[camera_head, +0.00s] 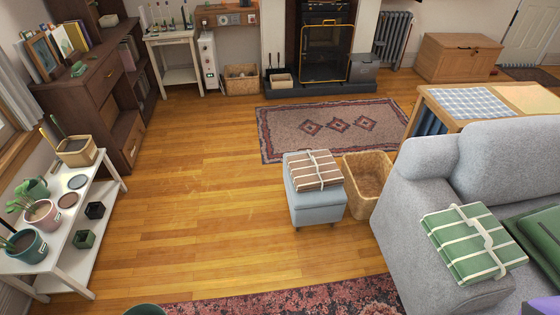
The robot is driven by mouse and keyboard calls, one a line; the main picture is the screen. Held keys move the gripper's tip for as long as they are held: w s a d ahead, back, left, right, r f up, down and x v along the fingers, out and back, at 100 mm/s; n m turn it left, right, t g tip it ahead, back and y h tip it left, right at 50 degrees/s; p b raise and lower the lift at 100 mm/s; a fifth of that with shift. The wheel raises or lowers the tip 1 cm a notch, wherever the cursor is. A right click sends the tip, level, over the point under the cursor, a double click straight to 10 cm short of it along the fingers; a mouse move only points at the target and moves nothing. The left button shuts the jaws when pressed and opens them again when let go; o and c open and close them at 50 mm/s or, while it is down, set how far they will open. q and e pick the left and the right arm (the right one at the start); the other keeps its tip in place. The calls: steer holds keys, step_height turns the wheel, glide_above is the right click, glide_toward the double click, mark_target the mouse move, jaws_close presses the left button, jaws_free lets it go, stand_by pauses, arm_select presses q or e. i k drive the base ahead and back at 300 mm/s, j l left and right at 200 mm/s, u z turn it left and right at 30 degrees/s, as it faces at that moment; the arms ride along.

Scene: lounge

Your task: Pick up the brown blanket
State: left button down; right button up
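A folded brown blanket (311,164) with pale stripes and a pale tie lies on top of a grey-blue ottoman (317,205) in the middle of the room. It lies flat, and its top is uncovered. Another folded blanket, green with white stripes (470,240), lies on the grey sofa (430,210) at the right. Neither of my grippers shows in the head view.
A wicker basket (352,205) stands close to the right of the ottoman, beside the sofa. A patterned rug (280,138) lies behind the ottoman, and another rug (290,302) in front. Bare wooden floor (200,210) is clear to the left, up to a white plant shelf (100,205).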

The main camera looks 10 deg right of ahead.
mark_target(313, 170)
steer(key=i+z, duration=0.15)
steer(key=z, duration=1.4)
steer(key=i+j+z, duration=0.1)
steer(key=j+z, duration=0.2)
steer(key=i+j+z, duration=0.1)
steer(key=j+z, duration=0.15)
steer(key=i+j+z, duration=0.1)
steer(key=j+z, duration=0.55)
steer(key=j, duration=1.5)
steer(key=i+j, duration=0.1)
steer(key=j, duration=0.65)
